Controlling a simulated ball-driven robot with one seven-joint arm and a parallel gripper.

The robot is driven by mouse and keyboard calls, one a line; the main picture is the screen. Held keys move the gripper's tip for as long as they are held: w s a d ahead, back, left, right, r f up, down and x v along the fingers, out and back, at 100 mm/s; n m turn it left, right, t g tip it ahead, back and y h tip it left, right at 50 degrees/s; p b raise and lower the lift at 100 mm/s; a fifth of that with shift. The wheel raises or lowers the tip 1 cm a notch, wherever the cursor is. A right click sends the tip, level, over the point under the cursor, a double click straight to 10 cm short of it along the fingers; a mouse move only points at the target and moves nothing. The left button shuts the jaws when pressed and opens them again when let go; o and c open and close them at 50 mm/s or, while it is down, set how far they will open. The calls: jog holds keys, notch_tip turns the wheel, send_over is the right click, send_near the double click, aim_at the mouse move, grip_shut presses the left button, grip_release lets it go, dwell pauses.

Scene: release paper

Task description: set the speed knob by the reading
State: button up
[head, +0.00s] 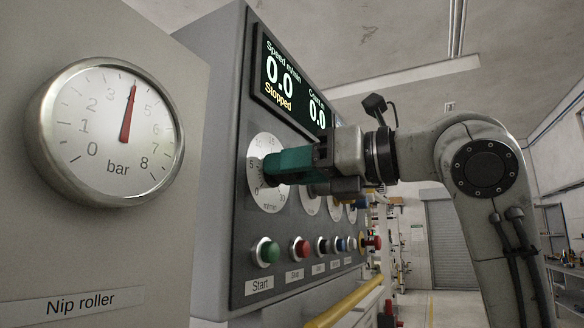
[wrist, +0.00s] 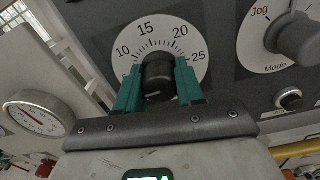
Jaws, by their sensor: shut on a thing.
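The speed knob (wrist: 158,82) is a black round knob on a white dial (wrist: 193,47) marked 5 to 25 in the wrist view. My gripper (head: 274,168) is shut on it, with green fingers on either side. In the head view the fingers mostly hide the knob against the dial (head: 262,200). I cannot make out where the knob's mark points. The round gauge (head: 100,160), labelled bar, has its red needle at about 4, between 3 and 5. The display (head: 290,85) reads speed 0.0, Stopped.
A plate under the gauge reads Nip roller (head: 80,303). Below the dials is a row of buttons, with a green Start button (head: 264,250) and a red one (head: 299,249). A mode knob (wrist: 298,40) sits right of the speed dial. A yellow rail (head: 345,303) runs below the panel.

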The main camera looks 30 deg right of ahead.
jog(key=shift+m, duration=0.3)
jog(key=m+p, duration=0.1)
jog(key=m, duration=0.4)
jog(key=shift+d+r+m+p, duration=0.1)
jog(key=shift+m+p, duration=0.3)
jog(key=m+p, duration=0.1)
jog(key=m, duration=0.6)
jog(key=shift+p, duration=0.3)
jog(key=m+p, duration=0.1)
jog(key=m, duration=0.6)
jog(key=shift+w+m+p, duration=0.1)
jog(key=shift+m+p, duration=0.2)
jog(key=shift+p, duration=0.1)
jog(key=m+p, duration=0.1)
jog(key=m, duration=0.3)
jog(key=shift+f, duration=0.2)
jog(key=shift+f+m+p, duration=0.1)
jog(key=shift+m+p, duration=0.45)
jog(key=shift+m, duration=0.65)
jog(key=shift+f, duration=0.1)
jog(key=o, duration=1)
